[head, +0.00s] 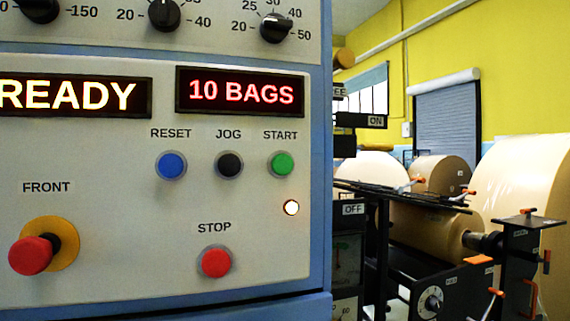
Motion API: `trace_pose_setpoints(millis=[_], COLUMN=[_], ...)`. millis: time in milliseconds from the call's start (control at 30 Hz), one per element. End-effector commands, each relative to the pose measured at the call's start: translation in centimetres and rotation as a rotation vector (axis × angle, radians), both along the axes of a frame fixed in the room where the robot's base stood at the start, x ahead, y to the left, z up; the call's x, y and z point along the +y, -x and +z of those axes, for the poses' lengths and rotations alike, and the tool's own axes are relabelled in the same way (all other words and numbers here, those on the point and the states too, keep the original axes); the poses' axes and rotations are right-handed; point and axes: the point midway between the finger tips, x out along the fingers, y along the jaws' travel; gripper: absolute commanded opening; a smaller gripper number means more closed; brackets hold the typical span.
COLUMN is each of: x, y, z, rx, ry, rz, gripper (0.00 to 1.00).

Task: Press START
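The green START button (281,164) sits at the upper right of the control panel's button row, under the word START. The display (240,92) above it reads 10 BAGS in red, and the display (76,96) to its left reads READY. A small round lamp (291,208) below the START button glows white. My gripper does not show in the head view, and nothing covers the START button.
Nearby are the blue RESET button (171,165), black JOG button (229,165), red STOP button (216,262) and a protruding red FRONT mushroom button (31,255). Black knobs (164,15) line the top. Right of the panel stand machine frames and large paper rolls (520,185).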

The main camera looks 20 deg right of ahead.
Motion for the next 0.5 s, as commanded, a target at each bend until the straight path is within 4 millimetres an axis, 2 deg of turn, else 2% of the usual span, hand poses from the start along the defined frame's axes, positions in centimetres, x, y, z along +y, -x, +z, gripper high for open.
trace_pose_setpoints(millis=[67, 500], x=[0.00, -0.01], y=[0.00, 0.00], z=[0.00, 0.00], rx=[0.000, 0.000], ry=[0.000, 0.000], rz=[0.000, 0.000], gripper=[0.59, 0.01])
